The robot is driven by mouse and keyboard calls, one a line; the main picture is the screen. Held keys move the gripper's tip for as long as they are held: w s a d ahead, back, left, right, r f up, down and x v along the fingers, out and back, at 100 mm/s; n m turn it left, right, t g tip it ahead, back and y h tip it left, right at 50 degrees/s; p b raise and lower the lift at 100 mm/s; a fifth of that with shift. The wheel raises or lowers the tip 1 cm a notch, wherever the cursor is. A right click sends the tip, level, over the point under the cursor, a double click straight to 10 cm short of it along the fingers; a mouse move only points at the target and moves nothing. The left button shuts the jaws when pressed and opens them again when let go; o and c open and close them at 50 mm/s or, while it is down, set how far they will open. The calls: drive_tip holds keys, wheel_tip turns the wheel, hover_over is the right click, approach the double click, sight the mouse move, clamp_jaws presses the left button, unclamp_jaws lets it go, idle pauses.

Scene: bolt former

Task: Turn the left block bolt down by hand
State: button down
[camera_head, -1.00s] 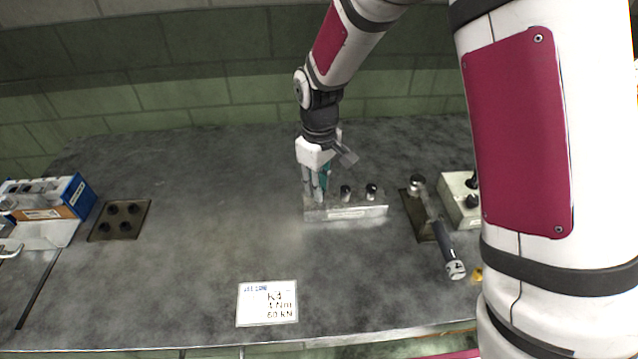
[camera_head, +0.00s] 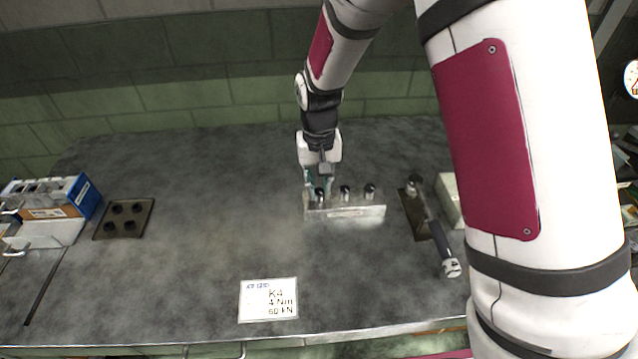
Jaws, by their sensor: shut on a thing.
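The metal block (camera_head: 345,211) stands on the grey bench with three dark-topped bolts in a row along its top. The left block bolt (camera_head: 320,195) shows between the fingers of my gripper (camera_head: 319,186). My gripper points down from above and is shut on this bolt, with one finger on each side. The middle bolt (camera_head: 345,192) and the right bolt (camera_head: 370,191) stand upright and free to the right. How far the left bolt's thread is sunk into the block cannot be made out.
A torque wrench (camera_head: 436,228) lies on a dark mat right of the block. A dark plate with holes (camera_head: 124,218) and a blue box (camera_head: 80,196) are at left. The bench between is clear.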

sight(319, 191)
drive_tip(key=shift+w+r, duration=0.1)
drive_tip(key=shift+r, duration=0.05)
idle(0.4)
drive_tip(key=c, duration=1.4)
unclamp_jaws()
drive_tip(key=shift+c, duration=0.2)
wheel_tip(319, 191, up, 12)
